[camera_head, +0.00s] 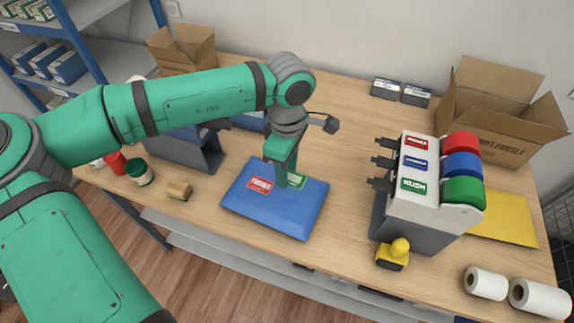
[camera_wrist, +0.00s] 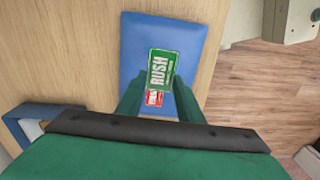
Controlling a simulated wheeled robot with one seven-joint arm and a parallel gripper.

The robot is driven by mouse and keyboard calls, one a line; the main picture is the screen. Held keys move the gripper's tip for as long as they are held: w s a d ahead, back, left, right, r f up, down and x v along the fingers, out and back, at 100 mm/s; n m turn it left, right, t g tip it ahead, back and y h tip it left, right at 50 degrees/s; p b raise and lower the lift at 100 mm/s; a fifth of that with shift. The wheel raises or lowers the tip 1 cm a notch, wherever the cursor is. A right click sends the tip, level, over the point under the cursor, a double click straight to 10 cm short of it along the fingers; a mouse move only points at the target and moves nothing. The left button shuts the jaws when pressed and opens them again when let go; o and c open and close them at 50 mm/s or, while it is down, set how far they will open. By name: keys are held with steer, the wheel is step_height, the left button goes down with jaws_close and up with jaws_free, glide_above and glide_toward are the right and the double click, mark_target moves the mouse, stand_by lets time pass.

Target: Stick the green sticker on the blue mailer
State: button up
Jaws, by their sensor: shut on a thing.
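The blue mailer (camera_head: 280,213) lies flat near the front of the counter; it also fills the upper middle of the wrist view (camera_wrist: 185,28). My gripper (camera_head: 284,182) points down over it and is shut on the green sticker (camera_wrist: 164,68), which reads RUSH. In the head view the green sticker (camera_head: 296,181) shows just right of the fingers, over the mailer's back part. I cannot tell whether it touches the mailer. A red sticker (camera_head: 260,184) is on the mailer to the left; the green one partly hides it in the wrist view (camera_wrist: 154,97).
A dispenser (camera_head: 416,208) with red, blue and green rolls stands to the right. A yellow tape tool (camera_head: 393,254) and white rolls (camera_head: 486,283) are near the front edge. A small tan block (camera_head: 179,190) lies left of the mailer. Open boxes (camera_head: 497,115) stand behind.

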step_height(320, 180, down, 7)
steer(key=shift+d+f, duration=0.1)
steer(key=shift+f, duration=0.05)
steer(key=shift+w+f, duration=0.1)
steer(key=shift+f, duration=0.3)
steer(key=shift+s, duration=0.2)
steer(key=o, duration=0.7)
steer(key=shift+o, duration=0.2)
